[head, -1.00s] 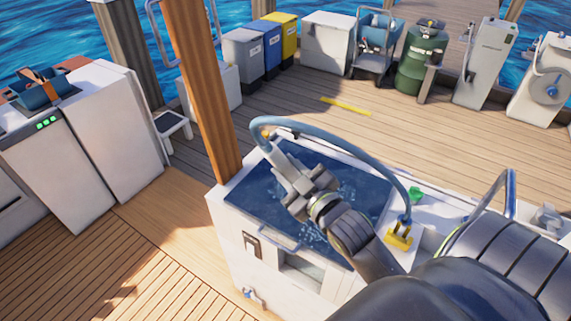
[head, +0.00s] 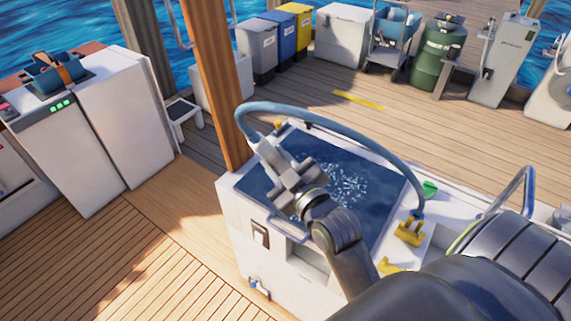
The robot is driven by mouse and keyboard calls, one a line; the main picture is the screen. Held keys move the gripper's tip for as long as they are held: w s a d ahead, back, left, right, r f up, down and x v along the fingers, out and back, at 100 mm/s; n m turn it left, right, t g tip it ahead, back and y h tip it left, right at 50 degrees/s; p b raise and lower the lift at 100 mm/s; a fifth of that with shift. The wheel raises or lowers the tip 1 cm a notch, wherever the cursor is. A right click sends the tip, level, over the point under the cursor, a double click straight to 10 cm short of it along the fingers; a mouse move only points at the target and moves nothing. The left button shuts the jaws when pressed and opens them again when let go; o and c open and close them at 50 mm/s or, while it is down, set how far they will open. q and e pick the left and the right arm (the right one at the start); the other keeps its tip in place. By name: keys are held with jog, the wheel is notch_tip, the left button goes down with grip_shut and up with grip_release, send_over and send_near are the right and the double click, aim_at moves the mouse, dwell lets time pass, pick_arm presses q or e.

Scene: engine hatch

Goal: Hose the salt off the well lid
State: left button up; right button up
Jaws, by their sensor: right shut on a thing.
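The well lid (head: 375,205) is a dark blue panel on top of a white box. White specks, salt or spray, lie around its middle (head: 345,182); I cannot tell which. My right gripper (head: 285,180) is shut on the hose nozzle (head: 268,152) above the left part of the lid and hides some of it. The blue-grey hose (head: 345,117) arches from the nozzle over the lid to a yellow fitting (head: 410,232) at the right. My left gripper is out of view.
A wooden post (head: 215,85) stands close by the lid's far left corner. A metal rail (head: 520,190) and a green item (head: 429,188) are at the right. White cabinets (head: 125,110) stand at the left. The deck beyond the box is largely clear.

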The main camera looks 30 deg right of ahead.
jog(key=w+a, duration=0.3)
jog(key=w, duration=0.4)
jog(key=shift+p, duration=0.45)
jog(key=shift+w+r, duration=0.1)
dwell(0.8)
notch_tip(320, 180, up, 5)
jog(key=p, duration=0.5)
dwell(0.9)
